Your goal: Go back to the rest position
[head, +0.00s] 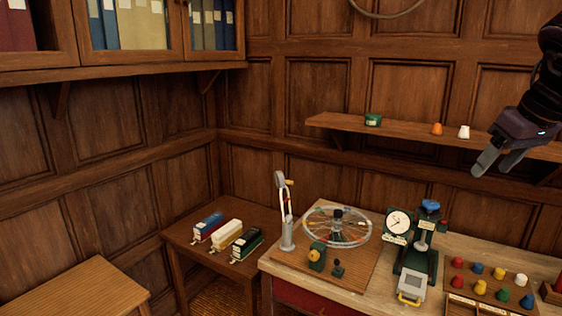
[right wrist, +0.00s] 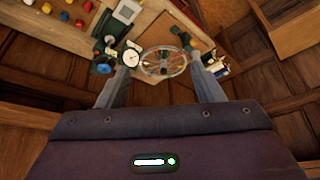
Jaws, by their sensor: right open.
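My right gripper (head: 497,162) is in the upper right of the head view, raised in front of the wall shelf. Its two grey fingers are apart with nothing between them. In the right wrist view the fingers of the right gripper (right wrist: 163,85) also stand apart, and the workbench shows well beyond them. My left gripper is in neither view.
A wooden shelf (head: 400,134) holds a green item (head: 373,120), an orange piece (head: 437,129) and a white piece (head: 464,132). Below, the workbench carries a spoked wheel (head: 337,227), a dial device (head: 398,223) and coloured knobs (head: 480,287). A side table (head: 187,240) holds small model vehicles.

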